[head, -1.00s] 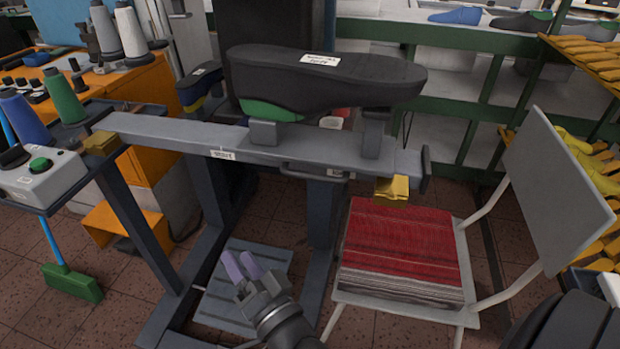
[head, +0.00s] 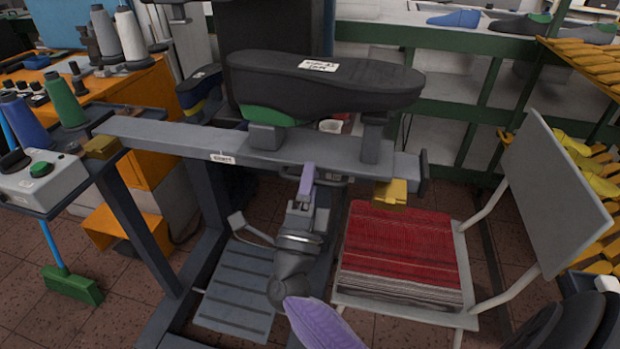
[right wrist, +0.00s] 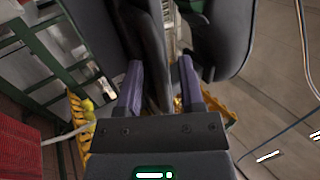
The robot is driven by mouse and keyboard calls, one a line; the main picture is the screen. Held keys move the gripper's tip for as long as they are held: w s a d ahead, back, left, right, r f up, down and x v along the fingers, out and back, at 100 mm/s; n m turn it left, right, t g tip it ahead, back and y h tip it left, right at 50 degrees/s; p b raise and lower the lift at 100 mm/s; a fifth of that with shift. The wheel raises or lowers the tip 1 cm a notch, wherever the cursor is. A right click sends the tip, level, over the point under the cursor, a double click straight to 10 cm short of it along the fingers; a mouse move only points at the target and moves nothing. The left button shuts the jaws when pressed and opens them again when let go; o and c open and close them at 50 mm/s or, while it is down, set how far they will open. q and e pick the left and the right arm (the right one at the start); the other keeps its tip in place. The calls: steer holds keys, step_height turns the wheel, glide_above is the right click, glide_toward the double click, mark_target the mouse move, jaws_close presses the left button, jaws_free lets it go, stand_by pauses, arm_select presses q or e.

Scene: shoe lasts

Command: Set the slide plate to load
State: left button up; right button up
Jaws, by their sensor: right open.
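The grey slide plate (head: 340,147) lies along a long rail (head: 165,135), towards its right end. A dark shoe last (head: 330,85) with a green patch stands on two posts on it. A dark handle (head: 334,177) on the plate's front is partly hidden by my right gripper (head: 307,172). The gripper is upright at the handle, its lilac fingers pointing up. In the right wrist view my right gripper (right wrist: 162,75) is open, with a dark grey bar between its fingers; I cannot tell whether they touch it. My left gripper is out of view.
Yellow blocks sit at the rail's left end (head: 102,147) and right end (head: 391,193). A chair with a red striped seat (head: 400,245) stands close on the right. A control box with a green button (head: 40,170) is at the left. A grey floor plate (head: 235,290) lies below.

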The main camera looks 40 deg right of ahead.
jaws_close()
